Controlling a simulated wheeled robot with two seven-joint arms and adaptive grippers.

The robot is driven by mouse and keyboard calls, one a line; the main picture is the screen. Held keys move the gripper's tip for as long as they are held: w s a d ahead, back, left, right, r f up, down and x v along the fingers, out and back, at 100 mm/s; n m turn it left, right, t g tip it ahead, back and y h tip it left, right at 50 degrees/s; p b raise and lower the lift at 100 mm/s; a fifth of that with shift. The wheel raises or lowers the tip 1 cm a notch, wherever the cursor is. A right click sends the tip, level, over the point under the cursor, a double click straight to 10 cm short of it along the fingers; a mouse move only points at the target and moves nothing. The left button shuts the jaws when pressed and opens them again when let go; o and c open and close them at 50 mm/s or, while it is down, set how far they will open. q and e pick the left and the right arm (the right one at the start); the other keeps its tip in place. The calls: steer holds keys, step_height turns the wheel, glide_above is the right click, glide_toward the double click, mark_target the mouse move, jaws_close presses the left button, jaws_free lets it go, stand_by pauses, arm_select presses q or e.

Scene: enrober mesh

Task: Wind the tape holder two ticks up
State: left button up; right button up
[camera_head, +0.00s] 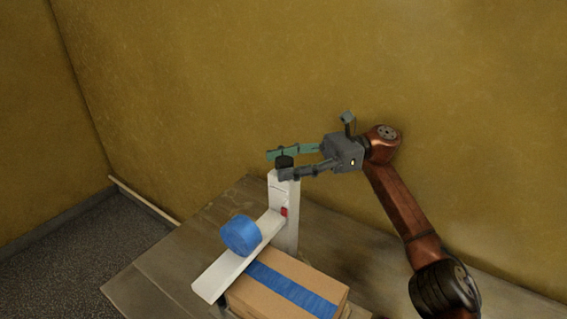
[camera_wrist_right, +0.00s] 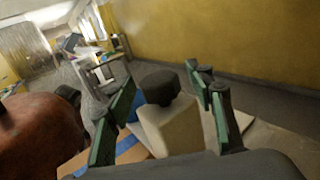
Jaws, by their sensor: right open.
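The tape holder is a white arm (camera_head: 235,262) on a white upright post (camera_head: 286,215), with a blue tape roll (camera_head: 240,235) on the arm. A black knob (camera_head: 284,162) tops the post, and a small red mark (camera_head: 284,211) shows on its face. My right gripper (camera_head: 273,165) is open at the post's top, its fingers on either side of the knob. In the wrist view the knob (camera_wrist_right: 160,87) stands between the spread fingers; I cannot tell whether either finger touches it. My left gripper is not in view.
A cardboard box (camera_head: 310,277) with a blue tape strip (camera_head: 290,288) sits under the arm on a wooden table (camera_head: 160,270). A yellow wall (camera_head: 300,80) stands close behind. The table's left part is clear.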

mark_target(284, 159)
step_height(284, 159, up, 8)
steer(key=shift+f, duration=0.1)
steer(key=shift+w+r, duration=0.1)
steer(key=shift+r, duration=1)
